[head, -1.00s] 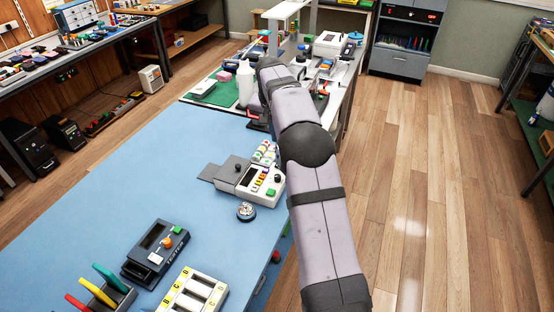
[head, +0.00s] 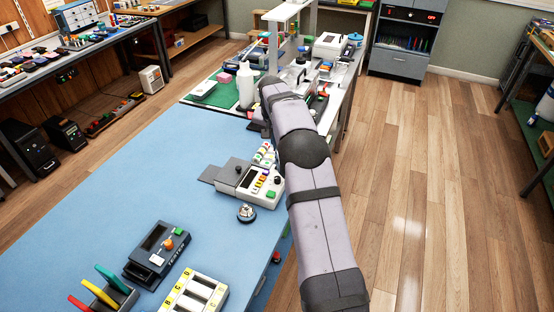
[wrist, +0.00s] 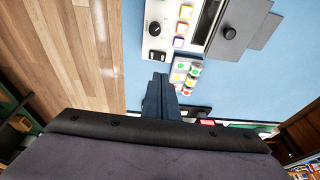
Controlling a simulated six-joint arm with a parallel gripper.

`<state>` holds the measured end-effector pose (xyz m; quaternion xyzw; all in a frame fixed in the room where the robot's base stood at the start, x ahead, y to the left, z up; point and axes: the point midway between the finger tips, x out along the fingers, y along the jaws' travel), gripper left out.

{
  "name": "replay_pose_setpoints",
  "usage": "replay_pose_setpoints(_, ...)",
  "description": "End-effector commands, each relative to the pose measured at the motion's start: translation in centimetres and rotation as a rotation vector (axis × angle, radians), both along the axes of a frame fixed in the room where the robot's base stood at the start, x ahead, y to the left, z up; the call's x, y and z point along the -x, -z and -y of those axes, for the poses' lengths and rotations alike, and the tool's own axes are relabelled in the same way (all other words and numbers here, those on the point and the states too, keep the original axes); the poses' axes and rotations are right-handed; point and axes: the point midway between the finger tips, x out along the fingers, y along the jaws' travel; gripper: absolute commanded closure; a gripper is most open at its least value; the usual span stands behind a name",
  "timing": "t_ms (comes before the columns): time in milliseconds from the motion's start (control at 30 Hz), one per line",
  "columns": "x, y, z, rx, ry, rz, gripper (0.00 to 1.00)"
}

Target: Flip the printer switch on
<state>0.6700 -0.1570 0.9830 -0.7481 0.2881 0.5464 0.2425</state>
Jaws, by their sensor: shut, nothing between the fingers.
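The printer is most likely the cream device (head: 250,182) with coloured buttons, a black knob and a dark plate at its left, on the blue table. It also shows at the top of the wrist view (wrist: 165,20). A small black rocker switch (wrist: 157,56) sits on its near edge there, below the black knob. My gripper (wrist: 160,78) is shut and empty, its fingertips in the picture just below the rocker; I cannot tell whether they touch. In the head view my arm hides the gripper.
Coloured round buttons or stickers (wrist: 186,72) sit right beside my fingertips. A silver bell (head: 246,212), a dark terminal (head: 156,253) and a white lettered tray (head: 192,292) stand nearer on the blue table. A white bottle (head: 245,85) stands beyond. The table's left half is clear.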

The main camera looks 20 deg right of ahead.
Motion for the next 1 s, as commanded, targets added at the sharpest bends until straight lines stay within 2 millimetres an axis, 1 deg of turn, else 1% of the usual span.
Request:
replay_pose_setpoints(100,-0.4,2.1,0.4,-0.001,0.001,-0.006,1.00)
replay_pose_setpoints(200,-0.9,3.7,0.7,-0.001,0.002,-0.005,1.00)
replay_pose_setpoints(300,-1.2,5.1,0.9,-0.001,0.001,-0.003,1.00)
replay_pose_setpoints(400,-1.3,6.5,0.7,-0.001,0.000,-0.004,1.00)
replay_pose_setpoints(500,-1.4,7.5,0.6,-0.001,0.000,-0.002,1.00)
replay_pose_setpoints(700,-1.6,8.7,0.5,0.001,-0.001,-0.001,1.00)
replay_pose_setpoints(1000,-1.6,8.8,0.5,0.000,0.000,0.000,1.00)
